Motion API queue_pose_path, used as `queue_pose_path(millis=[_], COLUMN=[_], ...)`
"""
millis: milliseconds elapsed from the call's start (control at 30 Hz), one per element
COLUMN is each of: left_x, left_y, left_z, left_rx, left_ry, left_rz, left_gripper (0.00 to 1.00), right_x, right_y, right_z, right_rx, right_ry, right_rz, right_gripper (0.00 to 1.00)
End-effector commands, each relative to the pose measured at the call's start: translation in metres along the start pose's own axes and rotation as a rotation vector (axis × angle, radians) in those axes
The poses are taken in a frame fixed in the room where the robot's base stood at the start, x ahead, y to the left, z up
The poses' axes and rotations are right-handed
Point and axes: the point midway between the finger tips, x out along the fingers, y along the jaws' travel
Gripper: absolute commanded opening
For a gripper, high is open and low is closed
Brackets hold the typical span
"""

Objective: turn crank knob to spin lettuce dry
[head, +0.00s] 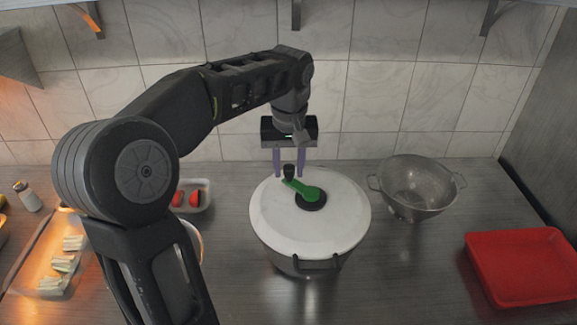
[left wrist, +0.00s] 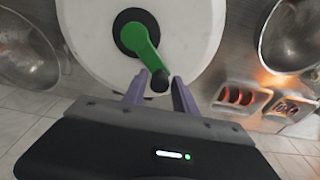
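The salad spinner (head: 275,225) is a large pot with a white lid in the middle of the counter. A green crank (head: 304,189) lies on the lid, set on a dark hub (head: 311,201). Its black knob (head: 289,171) stands at the crank's far-left end. My left gripper (head: 288,172) points down over the knob with its two purple fingers apart. In the left wrist view the knob (left wrist: 160,81) sits between or just beyond the fingertips (left wrist: 157,83), with gaps visible. Lettuce is hidden under the lid. My right gripper is not in view.
A metal colander (head: 416,188) stands right of the spinner. A red tray (head: 524,266) lies at the far right. A small tray with red pieces (head: 191,197) and a tray of pale food (head: 62,262) are on the left. The tiled wall is close behind.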

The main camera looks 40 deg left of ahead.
Motion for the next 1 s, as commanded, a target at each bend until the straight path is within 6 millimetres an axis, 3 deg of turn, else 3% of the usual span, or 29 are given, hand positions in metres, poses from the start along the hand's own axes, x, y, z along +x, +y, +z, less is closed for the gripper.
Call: queue_pose_path(millis=[167,667,867,1000], left_x=[0.0,0.001,-0.001,-0.004], left_y=[0.0,-0.006,-0.016,-0.015], left_z=[0.0,0.011,0.038,0.066], left_rx=[0.0,0.001,0.003,0.005], left_ry=[-0.001,0.0,0.001,0.001], left_rz=[0.0,0.002,0.004,0.003], left_gripper=[0.49,0.49,0.49,0.49], right_x=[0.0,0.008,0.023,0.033], right_y=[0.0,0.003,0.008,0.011], right_z=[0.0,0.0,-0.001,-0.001], right_rx=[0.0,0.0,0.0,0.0], right_ry=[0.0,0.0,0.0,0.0], right_rz=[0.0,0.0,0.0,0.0], right_gripper=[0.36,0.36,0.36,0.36])
